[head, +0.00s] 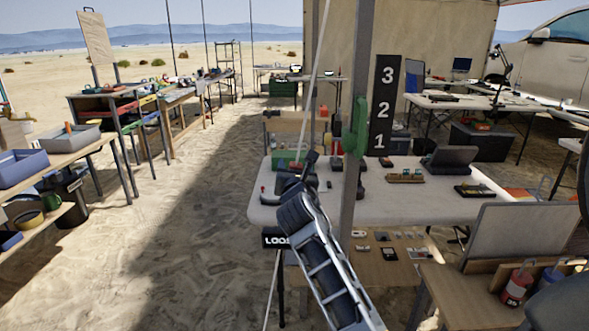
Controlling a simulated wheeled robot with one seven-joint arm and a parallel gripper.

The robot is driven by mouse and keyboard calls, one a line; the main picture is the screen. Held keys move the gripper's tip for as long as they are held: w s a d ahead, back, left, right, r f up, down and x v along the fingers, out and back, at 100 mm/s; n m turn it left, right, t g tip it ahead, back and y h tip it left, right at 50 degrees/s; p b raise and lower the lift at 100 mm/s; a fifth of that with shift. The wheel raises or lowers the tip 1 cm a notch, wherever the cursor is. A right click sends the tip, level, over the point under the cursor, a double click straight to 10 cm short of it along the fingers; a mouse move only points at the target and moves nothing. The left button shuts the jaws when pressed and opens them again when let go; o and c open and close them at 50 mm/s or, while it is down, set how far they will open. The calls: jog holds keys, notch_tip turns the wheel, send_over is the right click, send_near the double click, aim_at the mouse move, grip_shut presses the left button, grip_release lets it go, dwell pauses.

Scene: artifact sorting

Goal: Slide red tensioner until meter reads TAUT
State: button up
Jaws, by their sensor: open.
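A black meter sign (274,241) hangs low beside the pole and shows "LOOS", its right end hidden by my arm. A pale guy rope (317,55) runs slantwise from the canopy down past my gripper to the ground. My gripper (302,174) is dark and small in view, open, close to the rope in the picture; contact cannot be told. I cannot clearly make out a red tensioner; my gripper and arm cover part of the rope. A small red item (262,189) shows at the white table's left edge.
A grey pole (351,190) stands just right of my arm, with a green fitting (355,128) on it. A black board (384,105) reads 3, 2, 1. A white table (430,208) with devices lies behind. Open sand (170,250) lies left, before shelves with bins.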

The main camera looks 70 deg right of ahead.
grip_shut()
dwell(0.7)
